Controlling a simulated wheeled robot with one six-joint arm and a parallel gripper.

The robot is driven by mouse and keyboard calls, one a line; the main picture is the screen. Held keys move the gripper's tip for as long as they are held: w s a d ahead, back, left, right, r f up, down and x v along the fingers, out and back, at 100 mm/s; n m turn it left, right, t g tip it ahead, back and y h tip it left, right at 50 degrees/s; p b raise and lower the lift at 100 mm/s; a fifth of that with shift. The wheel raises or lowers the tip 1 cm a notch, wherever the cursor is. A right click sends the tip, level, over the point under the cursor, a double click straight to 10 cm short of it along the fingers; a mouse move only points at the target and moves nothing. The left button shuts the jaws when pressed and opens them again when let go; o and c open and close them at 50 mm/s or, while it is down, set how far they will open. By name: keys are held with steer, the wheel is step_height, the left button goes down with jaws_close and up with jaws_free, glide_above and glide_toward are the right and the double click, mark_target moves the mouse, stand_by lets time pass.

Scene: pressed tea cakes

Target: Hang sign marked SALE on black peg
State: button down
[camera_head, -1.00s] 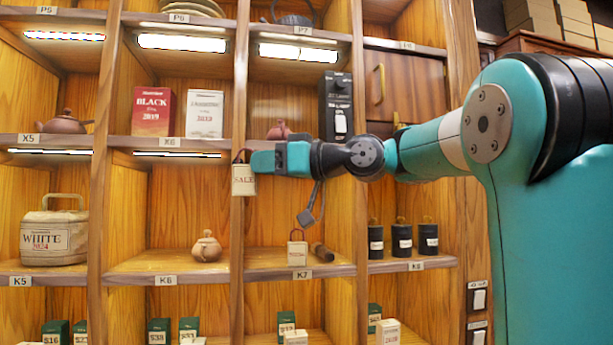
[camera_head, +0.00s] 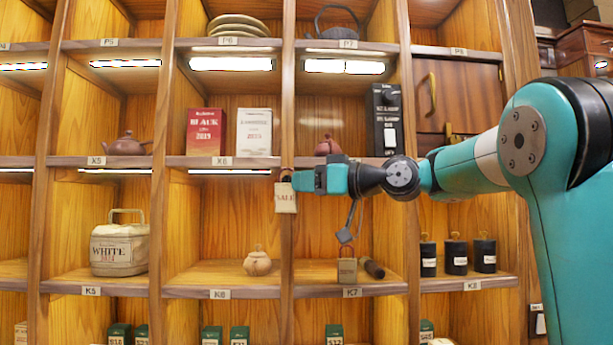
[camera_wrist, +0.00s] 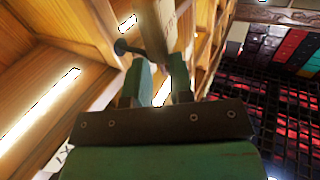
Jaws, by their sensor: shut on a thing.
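The cream sign marked SALE (camera_head: 285,199) hangs upright from my gripper (camera_head: 296,181), in front of the wooden post between two shelf bays. My gripper is shut on it near its top. In the wrist view a pale panel, seemingly the sign (camera_wrist: 158,32), extends beyond my fingertips (camera_wrist: 160,72). A dark peg with a round end (camera_wrist: 121,47) shows just left of the panel in the wrist view, close to the fingertips. In the head view the peg is not clear behind the sign and gripper. I cannot tell whether the sign's loop is around the peg.
A second small tag with a loop (camera_head: 347,270) stands on the K7 shelf beside a dark cylinder (camera_head: 373,267). A small teapot (camera_head: 257,262) sits left of it. Red (camera_head: 207,134) and white (camera_head: 254,132) boxes stand on the X6 shelf. A black box (camera_head: 386,120) stands above my wrist.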

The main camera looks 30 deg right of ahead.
steer(key=shift+w+d+f+p, duration=0.2)
steer(key=shift+w+d, duration=0.25)
steer(key=shift+w, duration=0.3)
steer(key=shift+w+d+f+p, duration=0.15)
steer(key=shift+w+d+p, duration=0.2)
steer(key=shift+w, duration=0.45)
steer(key=shift+w+d+f+p, duration=0.2)
steer(key=shift+w+d, duration=0.3)
steer(key=shift+w, duration=0.25)
steer(key=shift+r, duration=0.1)
steer(key=shift+c, duration=0.6)
jaws_free()
steer(key=shift+s+d, duration=0.1)
steer(key=b+v, duration=0.3)
steer(key=v, duration=0.3)
steer(key=shift+s+d, duration=0.15)
steer(key=shift+s, duration=0.15)
